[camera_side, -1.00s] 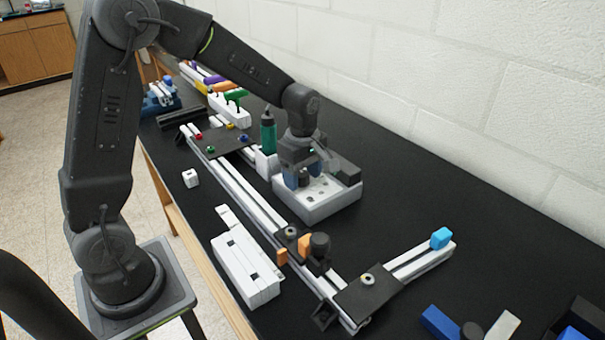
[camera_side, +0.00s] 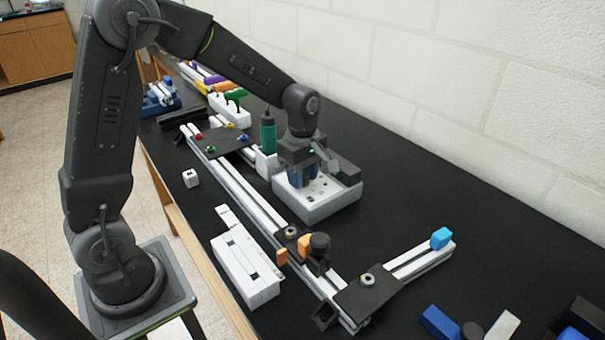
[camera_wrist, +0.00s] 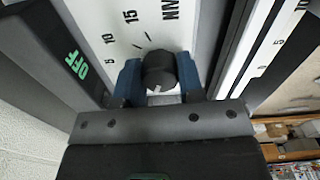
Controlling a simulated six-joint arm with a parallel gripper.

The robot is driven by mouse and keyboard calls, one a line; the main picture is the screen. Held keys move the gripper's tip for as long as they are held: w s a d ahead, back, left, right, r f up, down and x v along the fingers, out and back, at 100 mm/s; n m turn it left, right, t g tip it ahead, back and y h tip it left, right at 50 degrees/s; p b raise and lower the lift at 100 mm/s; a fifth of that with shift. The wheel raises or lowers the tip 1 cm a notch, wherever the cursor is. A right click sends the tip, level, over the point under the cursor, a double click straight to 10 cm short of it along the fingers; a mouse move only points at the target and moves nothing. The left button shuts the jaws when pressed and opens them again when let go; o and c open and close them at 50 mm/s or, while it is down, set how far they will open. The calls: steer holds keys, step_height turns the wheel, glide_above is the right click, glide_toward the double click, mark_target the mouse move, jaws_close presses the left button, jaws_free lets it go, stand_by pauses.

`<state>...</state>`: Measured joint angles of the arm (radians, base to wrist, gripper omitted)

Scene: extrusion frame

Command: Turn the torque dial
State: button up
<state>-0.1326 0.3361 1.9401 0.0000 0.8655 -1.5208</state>
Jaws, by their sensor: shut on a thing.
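The torque dial (camera_wrist: 160,71) is a dark round knob with a pale pointer mark, on a white panel printed with 5, 10, 15 and a unit label. My gripper (camera_wrist: 159,76) has its blue fingers on both sides of the knob and is shut on it. In the side view my gripper (camera_side: 303,179) reaches down onto the white-topped grey box (camera_side: 334,206) that carries the dial. The dial itself is hidden there behind the fingers. A dark display (camera_wrist: 60,55) with green OFF lettering shows beside the panel in the wrist view.
A long white extrusion rail (camera_side: 247,197) runs left of the box. A white slotted block (camera_side: 246,272) lies in front. The black tabletop right of the box is clear up to the wall.

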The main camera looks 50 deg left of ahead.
steer(key=m, duration=0.4)
steer(key=shift+m, duration=0.4)
steer(key=m, duration=1)
steer(key=shift+m, duration=0.4)
steer(key=m, duration=0.4)
steer(key=shift+m, duration=0.4)
steer(key=o, duration=0.9)
steer(key=shift+r, duration=0.15)
